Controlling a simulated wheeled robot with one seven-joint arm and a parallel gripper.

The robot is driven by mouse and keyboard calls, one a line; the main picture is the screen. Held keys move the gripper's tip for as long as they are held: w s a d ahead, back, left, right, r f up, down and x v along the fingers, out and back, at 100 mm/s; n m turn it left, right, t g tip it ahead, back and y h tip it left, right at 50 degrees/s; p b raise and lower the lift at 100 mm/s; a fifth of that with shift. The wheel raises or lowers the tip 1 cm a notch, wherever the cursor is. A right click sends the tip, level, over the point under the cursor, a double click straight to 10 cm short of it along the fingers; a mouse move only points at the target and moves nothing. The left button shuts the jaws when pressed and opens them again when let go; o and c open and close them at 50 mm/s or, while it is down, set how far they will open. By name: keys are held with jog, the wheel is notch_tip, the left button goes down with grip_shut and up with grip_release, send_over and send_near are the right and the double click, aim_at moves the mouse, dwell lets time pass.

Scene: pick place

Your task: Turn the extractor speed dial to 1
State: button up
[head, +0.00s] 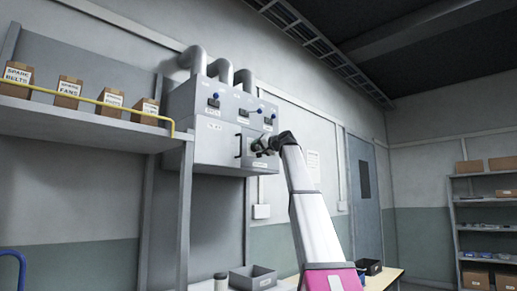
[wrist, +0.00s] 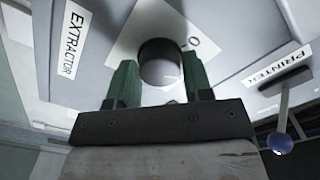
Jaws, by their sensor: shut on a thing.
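The extractor speed dial (wrist: 160,64) is a dark round knob with a pale face, on a white plate (wrist: 126,42) beside a label reading EXTRACTOR (wrist: 74,40). A "0" mark shows on the plate to the right of the dial; other marks are hidden. My gripper (wrist: 158,80) has its green fingers on either side of the dial, shut on it. In the head view my gripper (head: 262,146) is at the front of the grey wall cabinet (head: 213,150), and the arm hides the dial.
Levers with blue knobs are on the cabinet; one blue knob (wrist: 280,143) is close to my gripper at right, by a PRINTER label (wrist: 284,67). A black handle (head: 238,146) is just left of my gripper. A shelf (head: 90,125) with cardboard boxes is at left.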

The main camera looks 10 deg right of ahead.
dwell(0.3)
jog(key=o, duration=0.9)
jog(key=v, duration=1)
jog(key=shift+s+d, duration=0.25)
jog(key=shift+s, duration=0.05)
